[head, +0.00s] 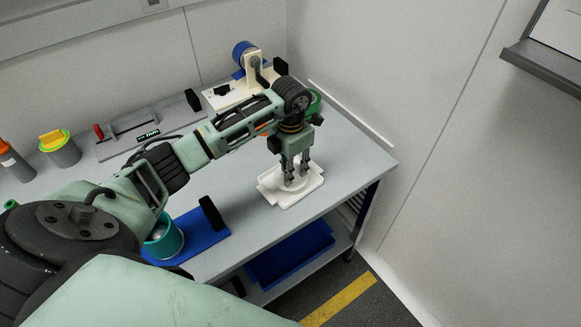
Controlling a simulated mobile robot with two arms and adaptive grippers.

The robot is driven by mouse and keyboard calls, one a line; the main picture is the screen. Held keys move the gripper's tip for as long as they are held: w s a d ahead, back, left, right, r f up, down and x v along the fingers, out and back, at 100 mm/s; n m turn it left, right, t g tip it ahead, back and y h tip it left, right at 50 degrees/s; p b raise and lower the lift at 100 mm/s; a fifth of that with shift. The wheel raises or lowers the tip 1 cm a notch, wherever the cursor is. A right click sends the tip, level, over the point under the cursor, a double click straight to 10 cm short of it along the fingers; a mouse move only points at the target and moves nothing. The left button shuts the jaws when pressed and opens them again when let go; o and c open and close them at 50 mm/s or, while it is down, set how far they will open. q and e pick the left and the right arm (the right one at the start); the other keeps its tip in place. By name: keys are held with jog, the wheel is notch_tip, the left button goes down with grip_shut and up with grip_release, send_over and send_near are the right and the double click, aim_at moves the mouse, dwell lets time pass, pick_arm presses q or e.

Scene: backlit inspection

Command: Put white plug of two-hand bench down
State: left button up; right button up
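My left gripper (297,175) points down over the white tray (268,193) near the right end of the grey bench (345,160). Its two fingers are apart, with a rounded white piece, likely the white plug (297,184), between and just below the tips. White on white makes the outline hard to read. I cannot tell whether the fingers press on the piece or whether it touches the tray. My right gripper is not in view.
A blue board (208,238) with a black upright and a teal cup (165,240) stand at the front. A white fixture with a blue roll (243,55) is at the back. A blue bin (290,255) sits on the lower shelf. Walls close off the back and right.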

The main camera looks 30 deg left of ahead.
pick_arm(q)
jog(key=shift+w+r, duration=0.1)
jog(key=shift+r, duration=0.35)
notch_tip(320, 180, up, 11)
jog(key=b, duration=0.3)
jog(key=shift+r, duration=0.15)
